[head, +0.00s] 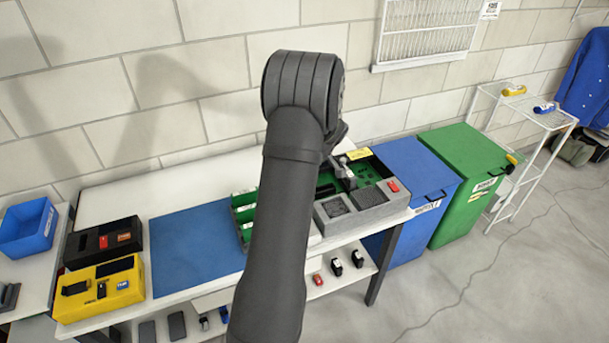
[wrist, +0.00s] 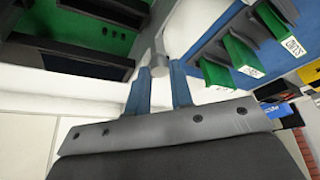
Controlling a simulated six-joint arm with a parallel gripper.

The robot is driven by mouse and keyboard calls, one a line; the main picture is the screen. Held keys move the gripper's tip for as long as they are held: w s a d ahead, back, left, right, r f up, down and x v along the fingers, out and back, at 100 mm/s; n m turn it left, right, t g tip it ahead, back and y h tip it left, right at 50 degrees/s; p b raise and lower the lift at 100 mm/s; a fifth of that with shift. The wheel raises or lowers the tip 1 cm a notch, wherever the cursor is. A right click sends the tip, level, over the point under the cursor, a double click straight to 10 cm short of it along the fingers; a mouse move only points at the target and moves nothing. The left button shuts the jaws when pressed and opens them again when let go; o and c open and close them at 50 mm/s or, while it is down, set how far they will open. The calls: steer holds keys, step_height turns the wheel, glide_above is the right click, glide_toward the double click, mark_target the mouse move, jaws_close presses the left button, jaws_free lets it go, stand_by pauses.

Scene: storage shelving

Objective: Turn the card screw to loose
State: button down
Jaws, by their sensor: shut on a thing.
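My gripper (head: 349,182) reaches down into this case. In the wrist view my gripper (wrist: 160,80) has its two blue-grey fingers on either side of a small pale grey knob (wrist: 158,62), shut on it. The knob looks like the card screw, but its thread and seat are hidden. I cannot tell how tight it is.
Green-and-grey slotted holders (wrist: 228,60) stand close to the right of my fingers in the wrist view. A blue mat (head: 197,250) lies left of the case. A yellow box (head: 100,290) and a black box (head: 104,241) stand at the left end. Blue and green bins stand right.

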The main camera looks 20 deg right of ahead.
steer(key=shift+n, duration=0.3)
steer(key=c, duration=1.3)
jaws_free()
steer(key=v, duration=1.7)
steer(key=shift+w+d+r, duration=0.1)
steer(key=shift+d+r, duration=0.05)
steer(key=shift+d, duration=0.1)
